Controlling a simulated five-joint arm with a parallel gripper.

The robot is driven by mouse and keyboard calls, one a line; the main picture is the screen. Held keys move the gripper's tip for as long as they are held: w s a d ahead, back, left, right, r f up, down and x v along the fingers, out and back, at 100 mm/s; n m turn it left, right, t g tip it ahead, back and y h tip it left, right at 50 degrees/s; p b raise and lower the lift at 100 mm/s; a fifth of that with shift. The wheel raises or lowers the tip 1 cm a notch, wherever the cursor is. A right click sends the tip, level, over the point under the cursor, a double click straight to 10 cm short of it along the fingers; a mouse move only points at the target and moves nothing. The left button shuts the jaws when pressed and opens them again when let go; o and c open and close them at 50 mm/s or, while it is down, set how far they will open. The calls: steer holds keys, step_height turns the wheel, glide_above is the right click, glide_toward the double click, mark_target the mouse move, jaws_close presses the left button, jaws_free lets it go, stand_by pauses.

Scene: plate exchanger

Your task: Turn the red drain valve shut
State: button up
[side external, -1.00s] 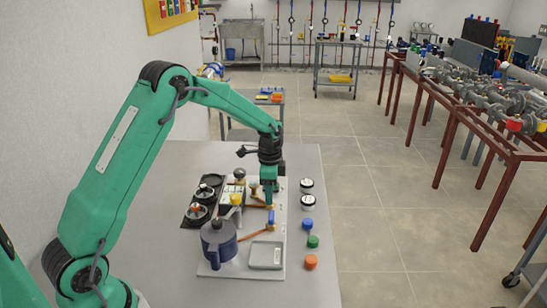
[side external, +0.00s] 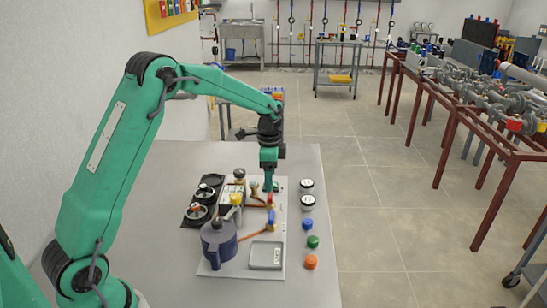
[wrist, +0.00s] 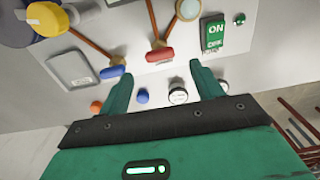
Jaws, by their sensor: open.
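The red drain valve handle (wrist: 160,54) sits at the end of a copper-coloured rod in the wrist view, ahead of my fingertips and between their lines. In the side view the red handle (side external: 271,198) is small, just below my gripper (side external: 268,187). A blue handle (wrist: 112,72) on a similar rod lies to its left in the wrist view; it also shows in the side view (side external: 271,216). My gripper (wrist: 161,84) is open, its two fingers apart with nothing held between them. The exact height gap to the red handle cannot be told.
A blue pot (side external: 218,242) and grey tray (side external: 265,256) stand on the white board. A green ON switch (wrist: 213,36) is right of the red handle. Blue (side external: 307,224), green (side external: 313,242) and orange (side external: 311,262) caps and two white gauges (side external: 307,202) line the board's right side.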

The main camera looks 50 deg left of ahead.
mark_target(270, 195)
steer(key=shift+r, duration=1.15)
steer(key=s+d+r+n+t, duration=0.3)
steer(key=s+d+r+n, duration=0.15)
steer(key=s+r, duration=0.75)
steer(key=s+d+n+t, duration=0.1)
steer(key=s+d+n, duration=0.1)
steer(key=s, duration=0.6)
steer(key=s+d+n+t, duration=0.1)
steer(key=s+d+n, duration=0.1)
steer(key=s, duration=0.7)
steer(key=shift+d+r+n+t, duration=0.3)
steer(key=shift+d+n, duration=0.05)
steer(key=shift+d, duration=0.05)
